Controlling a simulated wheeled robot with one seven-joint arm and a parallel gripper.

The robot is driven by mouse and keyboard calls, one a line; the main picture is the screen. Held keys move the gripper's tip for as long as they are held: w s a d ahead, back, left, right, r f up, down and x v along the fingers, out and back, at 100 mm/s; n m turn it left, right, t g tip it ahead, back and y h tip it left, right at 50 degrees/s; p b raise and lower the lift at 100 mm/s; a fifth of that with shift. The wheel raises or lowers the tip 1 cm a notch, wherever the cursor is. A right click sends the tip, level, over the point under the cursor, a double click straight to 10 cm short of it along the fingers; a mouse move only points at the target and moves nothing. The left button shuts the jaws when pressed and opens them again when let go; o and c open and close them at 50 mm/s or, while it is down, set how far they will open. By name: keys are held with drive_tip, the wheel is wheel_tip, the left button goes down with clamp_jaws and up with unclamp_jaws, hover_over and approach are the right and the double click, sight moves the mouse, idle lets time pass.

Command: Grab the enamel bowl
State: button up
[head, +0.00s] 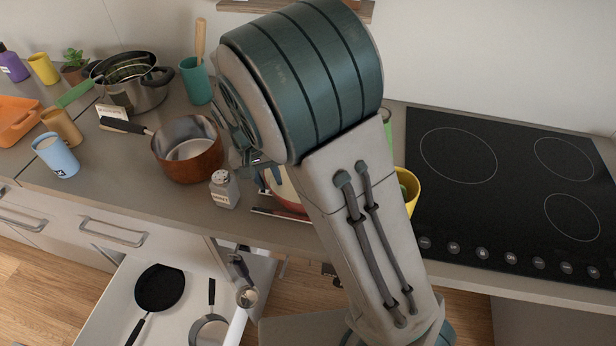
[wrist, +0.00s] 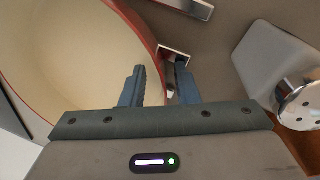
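The enamel bowl, cream inside with a red rim, stands on the counter; in the head view only a slice of the bowl (head: 284,190) shows beside my arm, which hides the rest. In the wrist view the bowl (wrist: 70,55) fills the upper left. My gripper (wrist: 160,78) is open at the bowl's right edge. Its left finger is over the inside of the bowl and its right finger is outside, with the red rim passing between them. Neither finger visibly presses the wall. In the head view my arm mostly hides the gripper.
A grey shaker (head: 224,190) stands close to the bowl; it also shows in the wrist view (wrist: 275,68). A copper saucepan (head: 190,160) is left of it. A yellow cup (head: 410,190) and the cooktop (head: 510,190) are right. An open drawer (head: 185,285) holds pans below.

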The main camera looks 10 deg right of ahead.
clamp_jaws()
drive_tip(key=shift+r, duration=0.15)
